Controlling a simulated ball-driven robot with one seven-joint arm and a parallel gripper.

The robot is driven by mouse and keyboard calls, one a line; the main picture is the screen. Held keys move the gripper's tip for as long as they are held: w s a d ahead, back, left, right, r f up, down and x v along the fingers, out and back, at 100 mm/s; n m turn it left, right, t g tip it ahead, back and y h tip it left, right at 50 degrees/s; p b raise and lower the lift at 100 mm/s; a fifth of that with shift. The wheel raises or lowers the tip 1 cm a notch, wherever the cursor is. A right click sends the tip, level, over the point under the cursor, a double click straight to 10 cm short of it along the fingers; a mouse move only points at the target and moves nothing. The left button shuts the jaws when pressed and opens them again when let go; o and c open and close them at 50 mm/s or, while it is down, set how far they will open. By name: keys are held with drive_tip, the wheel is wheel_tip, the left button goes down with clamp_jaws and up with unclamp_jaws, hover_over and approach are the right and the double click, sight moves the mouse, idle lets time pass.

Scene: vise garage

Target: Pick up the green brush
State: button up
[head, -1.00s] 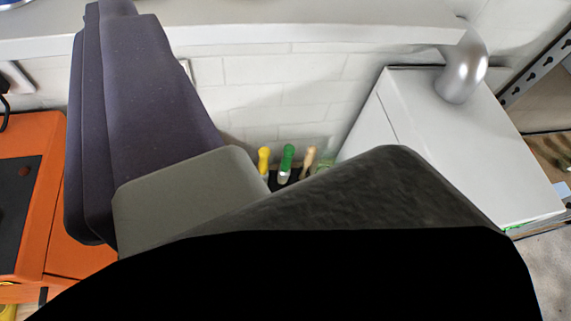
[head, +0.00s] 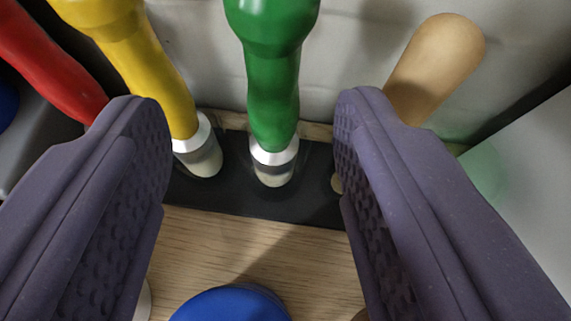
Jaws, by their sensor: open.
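The green brush (head: 273,85) stands upright with its handle up and a silver ferrule low down, over a black strip (head: 240,200). Its top runs out of the picture. My gripper (head: 250,140) is open, one finger on each side of the picture. The green brush shows between the two fingers, a little right of the middle of the gap and apart from both. A yellow-handled brush (head: 150,80) also shows in the gap, close to the left finger, which overlaps its edge. Whether they touch, I cannot tell.
A red handle (head: 50,60) leans at the far left. A tan wooden handle (head: 435,65) stands behind the right finger. A blue round object (head: 230,305) is at the bottom, on a wooden surface (head: 220,240). A pale wall (head: 345,60) is behind.

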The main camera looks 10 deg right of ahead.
sight(274, 80)
drive_tip(key=x, duration=0.2)
drive_tip(key=b+x, duration=0.1)
drive_tip(key=x, duration=0.1)
drive_tip(key=b+x, duration=0.1)
drive_tip(key=x, duration=0.1)
drive_tip(key=shift+w+d, duration=0.35)
drive_tip(key=shift+d, duration=0.05)
drive_tip(key=shift+r, duration=0.1)
clamp_jaws()
